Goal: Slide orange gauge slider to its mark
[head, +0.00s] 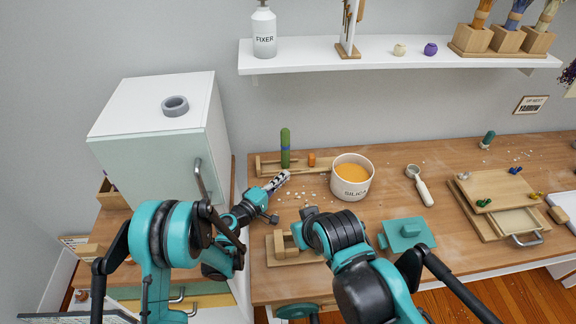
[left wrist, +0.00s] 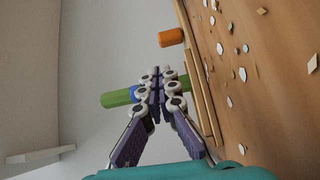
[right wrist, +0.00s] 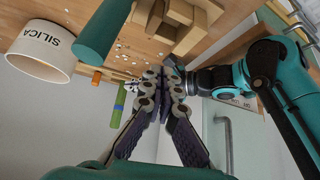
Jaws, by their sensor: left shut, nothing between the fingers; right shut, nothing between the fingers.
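The orange slider (head: 311,159) sits on the wooden gauge (head: 322,168) at the back of the bench, right of a tall green post (head: 285,140). In the left wrist view the orange slider (left wrist: 171,37) lies just beyond the fingertips, apart from them, and the green post (left wrist: 116,98) is partly behind the fingers. My left gripper (head: 284,178) is shut and empty in front of the gauge's left part. My right gripper (right wrist: 165,76) is shut and empty; its fingers are mostly hidden in the head view. The right wrist view also shows the slider (right wrist: 97,77). I cannot make out the mark.
A SILICA tub (head: 350,187) stands close right of the gauge. A wooden block holder (head: 283,258) and a teal lidded piece (head: 407,234) are nearer the front. A pale cabinet (head: 160,130) stands left. Small chips litter the bench.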

